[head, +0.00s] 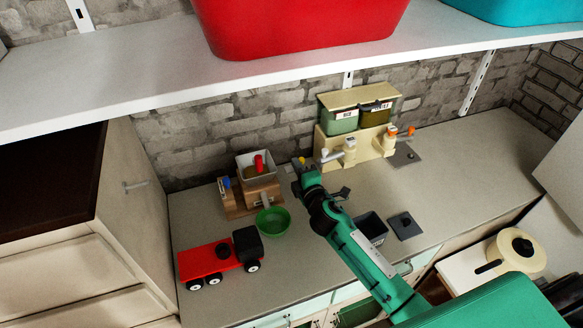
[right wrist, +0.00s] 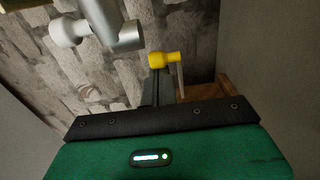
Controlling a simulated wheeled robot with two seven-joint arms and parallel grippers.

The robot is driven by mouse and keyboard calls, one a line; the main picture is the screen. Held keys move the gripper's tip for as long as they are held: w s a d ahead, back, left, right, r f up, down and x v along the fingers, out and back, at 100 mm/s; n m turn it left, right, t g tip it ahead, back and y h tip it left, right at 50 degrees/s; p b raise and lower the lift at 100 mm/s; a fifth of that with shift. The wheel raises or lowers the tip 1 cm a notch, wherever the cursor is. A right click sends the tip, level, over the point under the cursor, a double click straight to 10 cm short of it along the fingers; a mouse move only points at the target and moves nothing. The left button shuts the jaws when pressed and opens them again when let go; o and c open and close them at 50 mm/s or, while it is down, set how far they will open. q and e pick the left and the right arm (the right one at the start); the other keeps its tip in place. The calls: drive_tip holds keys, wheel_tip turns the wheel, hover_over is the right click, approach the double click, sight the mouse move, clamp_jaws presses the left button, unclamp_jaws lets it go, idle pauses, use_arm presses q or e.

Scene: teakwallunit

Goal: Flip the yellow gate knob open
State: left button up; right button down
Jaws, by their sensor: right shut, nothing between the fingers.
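The yellow knob (right wrist: 166,60) shows in the right wrist view just beyond my fingertips, on a thin pale stem by a wooden block (right wrist: 205,90). In the head view a small yellow spot (head: 302,160) shows at the tip of my right gripper (head: 297,166), beside the wooden unit (head: 262,194). My right gripper also shows in the right wrist view (right wrist: 157,85). Its dark fingers are shut and empty, close to the knob; I cannot tell whether they touch it. My left gripper is not in view.
A green bowl (head: 272,221) and a red toy truck (head: 212,262) are left of my right arm. A cream dispenser (head: 332,140) with grey and orange handles stands right of the gripper. A white shelf (head: 150,83) hangs above. Counter space at right is partly clear.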

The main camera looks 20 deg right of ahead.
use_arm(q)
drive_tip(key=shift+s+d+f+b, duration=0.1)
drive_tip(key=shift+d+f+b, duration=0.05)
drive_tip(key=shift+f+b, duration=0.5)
use_arm(e)
wheel_tip(320, 180, up, 20)
idle(0.4)
